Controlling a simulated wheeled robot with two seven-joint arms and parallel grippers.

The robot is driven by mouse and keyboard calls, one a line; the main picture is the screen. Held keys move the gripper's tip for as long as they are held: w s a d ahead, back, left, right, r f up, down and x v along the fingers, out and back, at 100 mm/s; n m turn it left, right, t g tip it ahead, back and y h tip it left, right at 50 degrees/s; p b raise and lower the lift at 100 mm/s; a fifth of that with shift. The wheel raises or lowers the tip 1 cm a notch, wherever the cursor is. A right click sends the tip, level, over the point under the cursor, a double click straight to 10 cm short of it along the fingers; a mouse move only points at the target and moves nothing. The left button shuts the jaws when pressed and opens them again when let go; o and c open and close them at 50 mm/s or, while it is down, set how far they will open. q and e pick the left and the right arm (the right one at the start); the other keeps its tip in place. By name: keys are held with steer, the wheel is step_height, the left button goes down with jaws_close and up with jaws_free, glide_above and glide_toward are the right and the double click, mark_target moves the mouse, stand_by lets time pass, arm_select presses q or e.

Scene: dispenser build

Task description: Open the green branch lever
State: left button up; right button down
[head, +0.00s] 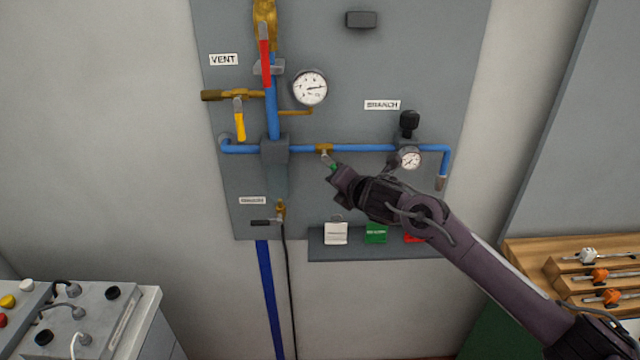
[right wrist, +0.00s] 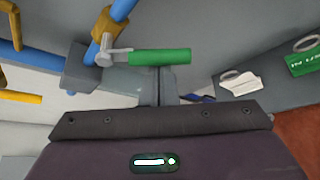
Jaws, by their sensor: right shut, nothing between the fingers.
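The green branch lever (head: 333,167) hangs from a brass valve (head: 324,149) on the horizontal blue pipe and points down and slightly right, across the pipe. In the right wrist view the green handle (right wrist: 160,57) lies crosswise ahead of my gripper, with its metal arm at the brass valve (right wrist: 103,30). My right gripper (head: 334,179) is shut and empty, with its tip close to the handle's lower end. I cannot tell whether they touch. In the head view the gripper hides part of the handle. My left gripper is not in view.
A BRANCH label (head: 382,105), a black-knobbed regulator (head: 409,124) and its gauge (head: 410,159) sit right of the valve. A red lever (head: 265,62) and a yellow lever (head: 239,119) are up left. A shelf below holds white, green and red tags.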

steer(key=shift+d+r+n+g+h, duration=0.15)
steer(key=shift+d+r+n+h, duration=0.25)
steer(key=shift+r+n+h, duration=0.4)
steer(key=shift+d+r+n+g+h, duration=0.1)
steer(key=shift+d+r+n+h, duration=0.4)
steer(key=shift+n+h, duration=0.55)
steer(key=shift+d+r+n+g+h, duration=0.15)
steer(key=shift+d+r+n+h, duration=0.2)
steer(key=shift+r+n+h, duration=0.45)
steer(key=shift+f+n+h, duration=0.15)
steer(key=shift+n+h, duration=0.1)
step_height(320, 180, down, 4)
steer(key=b, duration=0.4)
steer(key=v, duration=1)
steer(key=shift+s, duration=0.35)
steer(key=shift+d, duration=0.2)
